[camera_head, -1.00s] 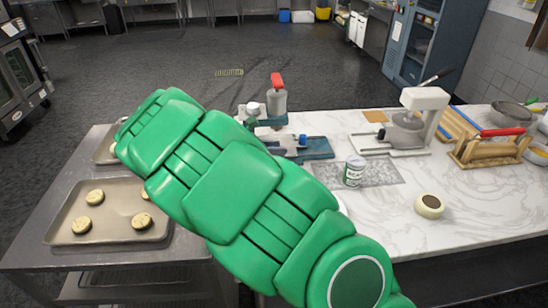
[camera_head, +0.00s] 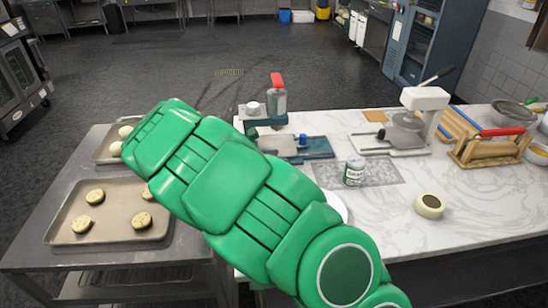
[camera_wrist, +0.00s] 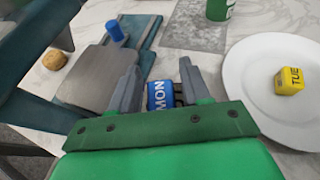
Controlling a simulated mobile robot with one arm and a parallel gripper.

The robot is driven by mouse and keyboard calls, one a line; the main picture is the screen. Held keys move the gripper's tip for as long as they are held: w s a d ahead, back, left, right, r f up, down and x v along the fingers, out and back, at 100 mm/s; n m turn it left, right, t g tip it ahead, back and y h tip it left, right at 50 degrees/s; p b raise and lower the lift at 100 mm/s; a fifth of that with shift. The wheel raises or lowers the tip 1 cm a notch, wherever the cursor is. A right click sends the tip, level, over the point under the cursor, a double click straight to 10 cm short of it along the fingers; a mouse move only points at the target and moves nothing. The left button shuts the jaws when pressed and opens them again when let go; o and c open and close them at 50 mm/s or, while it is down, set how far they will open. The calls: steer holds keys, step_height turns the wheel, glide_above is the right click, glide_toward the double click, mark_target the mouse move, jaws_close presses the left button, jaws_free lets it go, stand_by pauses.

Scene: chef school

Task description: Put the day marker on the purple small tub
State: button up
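A blue block marked MON (camera_wrist: 160,96) lies between and apparently below the two fingers of my gripper (camera_wrist: 160,66) in the wrist view. The fingers stand apart, with gaps beside the block, so my gripper looks open. A yellow block marked TUE (camera_wrist: 289,80) sits on a white plate (camera_wrist: 245,95) to the right of my gripper. In the head view my green arm hides the gripper and both blocks; only an edge of the plate (camera_head: 339,207) shows. I see no purple small tub in either view.
A can (camera_head: 354,171) stands on a grey slab (camera_head: 385,173) on the marble counter. A teal-based device (camera_head: 318,148) is behind my arm, and a white-topped machine (camera_head: 425,98) is farther right. A cookie tray (camera_head: 70,228) lies on the left table. The front right counter is mostly clear.

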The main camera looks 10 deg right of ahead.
steer(key=shift+o, duration=0.5)
steer(key=shift+r, duration=0.2)
steer(key=v, duration=1.2)
